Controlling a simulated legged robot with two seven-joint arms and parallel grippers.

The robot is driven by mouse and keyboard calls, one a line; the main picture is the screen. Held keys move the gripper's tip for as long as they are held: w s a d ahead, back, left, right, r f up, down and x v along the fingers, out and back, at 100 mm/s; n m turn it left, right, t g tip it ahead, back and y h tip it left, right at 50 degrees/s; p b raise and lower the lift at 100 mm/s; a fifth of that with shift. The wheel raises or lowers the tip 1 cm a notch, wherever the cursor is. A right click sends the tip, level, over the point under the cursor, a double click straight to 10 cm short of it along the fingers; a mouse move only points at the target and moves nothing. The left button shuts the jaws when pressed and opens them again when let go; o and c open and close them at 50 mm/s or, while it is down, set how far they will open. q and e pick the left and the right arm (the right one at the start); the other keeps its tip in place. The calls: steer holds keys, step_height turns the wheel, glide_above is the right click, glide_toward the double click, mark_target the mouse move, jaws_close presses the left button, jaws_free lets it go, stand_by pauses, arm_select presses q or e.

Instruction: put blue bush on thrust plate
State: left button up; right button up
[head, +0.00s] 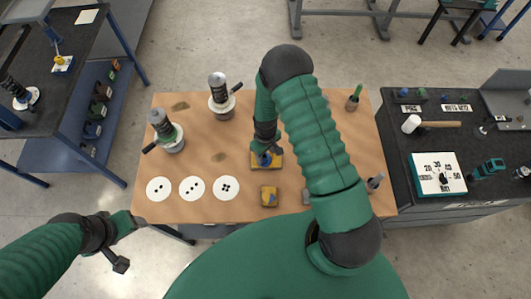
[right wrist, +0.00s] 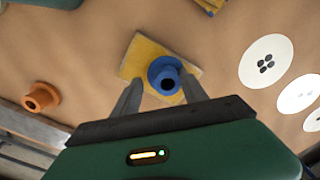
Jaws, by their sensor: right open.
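The blue bush (right wrist: 166,76) is a flanged ring with a dark bore. It stands on a worn yellow pad (right wrist: 136,61) on the brown table, and it also shows in the head view (head: 264,160). My right gripper (right wrist: 162,92) is open, with one finger on each side of the bush; whether they touch it is unclear. My left gripper (head: 128,242) hangs off the table's front left corner; its jaw opening is unclear. Two spring units, one at the left (head: 165,132) and one at the back (head: 222,97), stand on pale round bases. I cannot tell which part is the thrust plate.
An orange bush (right wrist: 40,97) lies near the table edge. White discs with black dots (head: 192,188) lie at the front left. A second yellow block (head: 270,196) lies in front of the pad. A dark bench (head: 440,145) with a hammer (head: 432,125) adjoins at the right.

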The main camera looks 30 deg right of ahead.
steer(key=shift+f, duration=0.1)
steer(key=shift+r, duration=0.3)
step_height(320, 180, up, 10)
steer(key=b, duration=0.2)
steer(key=s+a+r+m+t, duration=0.1)
steer(key=s+a+r, duration=0.35)
steer(key=r, duration=0.25)
steer(key=s+a+r+m+t, duration=0.1)
steer(key=s+a+r+t, duration=0.15)
steer(key=s+r, duration=0.35)
steer(key=f+b, duration=0.1)
steer(key=w+f+g+b, duration=0.1)
steer(key=f+b, duration=0.1)
steer(key=shift+f+b, duration=0.3)
steer(key=shift+a, duration=0.1)
